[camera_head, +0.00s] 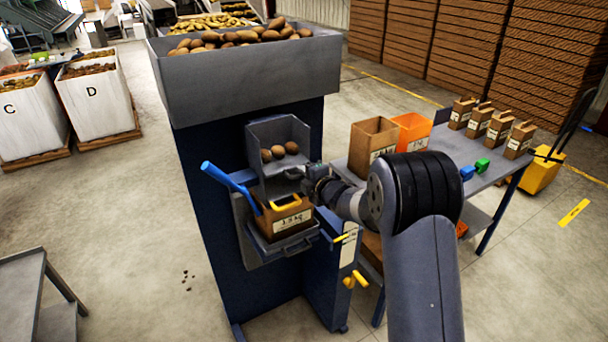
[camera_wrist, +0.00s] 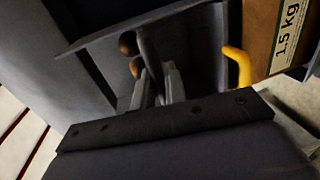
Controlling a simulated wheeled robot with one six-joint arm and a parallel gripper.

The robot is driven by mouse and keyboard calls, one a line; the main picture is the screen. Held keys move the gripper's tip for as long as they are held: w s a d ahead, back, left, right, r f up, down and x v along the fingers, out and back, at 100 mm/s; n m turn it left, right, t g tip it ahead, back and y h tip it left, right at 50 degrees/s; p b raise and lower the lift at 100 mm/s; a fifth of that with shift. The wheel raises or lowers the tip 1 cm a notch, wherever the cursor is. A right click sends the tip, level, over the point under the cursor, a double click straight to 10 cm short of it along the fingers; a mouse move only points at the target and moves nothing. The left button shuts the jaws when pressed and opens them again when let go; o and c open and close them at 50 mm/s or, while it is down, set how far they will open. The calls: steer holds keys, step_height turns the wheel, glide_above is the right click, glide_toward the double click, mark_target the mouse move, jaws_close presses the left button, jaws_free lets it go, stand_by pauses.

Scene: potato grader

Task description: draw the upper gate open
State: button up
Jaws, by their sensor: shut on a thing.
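The grey chute box (camera_head: 262,137) on the grader's front holds a few potatoes (camera_head: 279,152). The upper gate (camera_head: 284,183) is a grey plate at the box's lower front. My gripper (camera_head: 305,180) is at the right side of the gate and shut on it; the exact grip is partly hidden by my wrist. In the wrist view, the gripper's fingers (camera_wrist: 158,62) reach in beside a grey panel, with potatoes (camera_wrist: 128,43) behind them. How far the gate stands open I cannot tell.
A brown carton (camera_head: 291,218) marked in kg, with a yellow handle (camera_head: 285,203), stands on a grey tray (camera_head: 262,248) below. A blue lever (camera_head: 222,176) sticks out at left. A side table (camera_head: 480,178) with cartons is at right.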

jaws_close()
steer(key=f+b+v, duration=0.2)
steer(key=b+v, duration=0.4)
steer(key=v, duration=0.5)
steer(key=shift+s+d+f+b, duration=0.2)
steer(key=shift+s+d+b, duration=0.1)
steer(key=shift+s, duration=0.1)
steer(key=shift+o, duration=1.1)
jaws_free()
steer(key=o, duration=0.3)
steer(key=shift+s+d, duration=0.15)
steer(key=shift+s, duration=0.05)
steer(key=shift+o, duration=0.4)
steer(key=shift+w, duration=0.1)
steer(key=shift+r, duration=0.1)
steer(key=b+v, duration=0.1)
steer(key=v, duration=0.9)
steer(key=shift+s, duration=0.35)
